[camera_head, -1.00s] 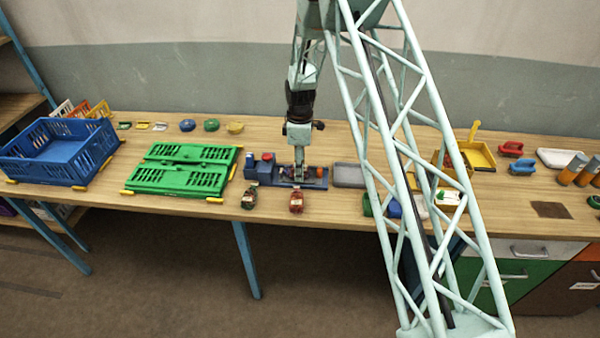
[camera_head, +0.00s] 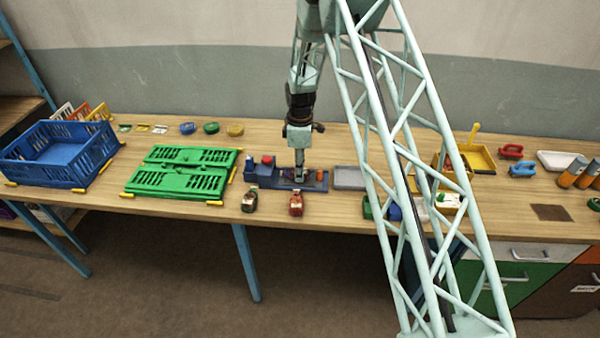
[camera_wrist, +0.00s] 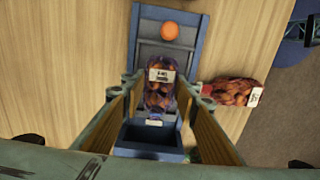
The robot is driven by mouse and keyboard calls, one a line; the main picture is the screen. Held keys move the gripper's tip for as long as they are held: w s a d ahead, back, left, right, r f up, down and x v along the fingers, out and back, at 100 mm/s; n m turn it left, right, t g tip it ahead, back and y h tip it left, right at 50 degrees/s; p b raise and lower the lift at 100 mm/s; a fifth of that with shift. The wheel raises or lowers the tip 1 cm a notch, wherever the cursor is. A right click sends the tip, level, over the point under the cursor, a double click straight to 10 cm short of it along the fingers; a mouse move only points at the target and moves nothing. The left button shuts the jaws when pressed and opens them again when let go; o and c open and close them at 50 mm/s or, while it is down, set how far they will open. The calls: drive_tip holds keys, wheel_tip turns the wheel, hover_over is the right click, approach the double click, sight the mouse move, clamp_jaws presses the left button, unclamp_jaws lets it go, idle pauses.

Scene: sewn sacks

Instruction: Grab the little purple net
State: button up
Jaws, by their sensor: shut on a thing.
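The little purple net (camera_wrist: 160,88) is a small mesh sack with brown-orange contents and a white label. It shows between the two fingers of my gripper (camera_wrist: 160,82) in the wrist view. My gripper is shut on it, over the blue tray-like fixture (camera_wrist: 144,28). In the head view my gripper (camera_head: 299,178) points down at this fixture (camera_head: 283,183), and the net is too small there to make out clearly. I cannot tell whether the net still touches the fixture.
An orange ball (camera_wrist: 169,30) lies at the fixture's far end. A red net (camera_wrist: 230,92) lies beside the fixture; two filled nets (camera_head: 250,199) (camera_head: 296,203) lie near the table's front edge. A green folded crate (camera_head: 180,182), a blue crate (camera_head: 62,154) and a grey tray (camera_head: 349,178) stand nearby.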

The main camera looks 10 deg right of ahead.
drive_tip(key=shift+r, duration=0.15)
drive_tip(key=shift+r+b, duration=0.3)
drive_tip(key=shift+r, duration=1.15)
drive_tip(key=s+r+b, duration=0.1)
drive_tip(key=s+b, duration=0.1)
drive_tip(key=s, duration=1.4)
drive_tip(key=shift+r, duration=0.35)
drive_tip(key=shift+a, duration=0.1)
